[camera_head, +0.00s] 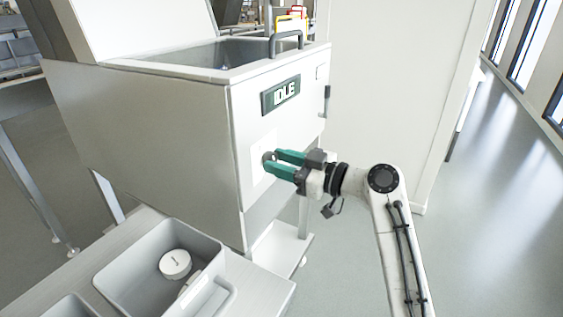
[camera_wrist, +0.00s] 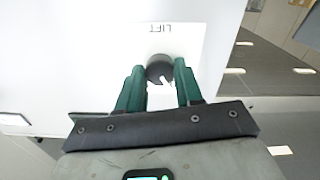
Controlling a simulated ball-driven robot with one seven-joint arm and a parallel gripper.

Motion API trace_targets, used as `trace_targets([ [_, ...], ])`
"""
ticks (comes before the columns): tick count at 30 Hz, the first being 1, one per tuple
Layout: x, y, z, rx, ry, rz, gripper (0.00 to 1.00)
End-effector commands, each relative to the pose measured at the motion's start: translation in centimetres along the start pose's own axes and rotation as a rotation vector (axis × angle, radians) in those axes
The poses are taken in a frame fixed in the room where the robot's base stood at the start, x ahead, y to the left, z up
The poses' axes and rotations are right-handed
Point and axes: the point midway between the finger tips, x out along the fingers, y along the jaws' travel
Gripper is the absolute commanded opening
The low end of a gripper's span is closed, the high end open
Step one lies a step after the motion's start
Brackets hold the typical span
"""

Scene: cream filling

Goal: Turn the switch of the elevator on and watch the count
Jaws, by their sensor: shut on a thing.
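The elevator switch is a dark round knob (camera_wrist: 159,68) on a white plate marked LIFT, upside down in the wrist view. A pale pointer mark shows on the knob. My gripper (camera_wrist: 159,78) has its green fingers on either side of the knob and is shut on it. In the head view my gripper (camera_head: 273,164) reaches the front of the grey machine (camera_head: 150,140), and its fingers partly hide the knob.
A grey bin (camera_head: 130,285) holding a round white object (camera_head: 175,263) stands at the lower left. The machine's open hopper (camera_head: 215,55) has a dark handle (camera_head: 286,40) at its rim. The floor to the right is clear.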

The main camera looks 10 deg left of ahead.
Motion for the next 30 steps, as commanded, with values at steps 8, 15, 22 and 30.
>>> trace_targets([
  [8, 0.0, 0.01, -0.12, 0.11, 0.0, -0.001, 0.05],
  [15, 0.04, 0.02, -0.27, 0.309, 0.0, -0.001, 0.05],
  [22, 0.0, 0.04, -0.31, 0.529, -0.001, 0.0, 0.05],
  [30, 0.01, 0.04, -0.31, 0.769, -0.001, 0.0, 0.05],
])
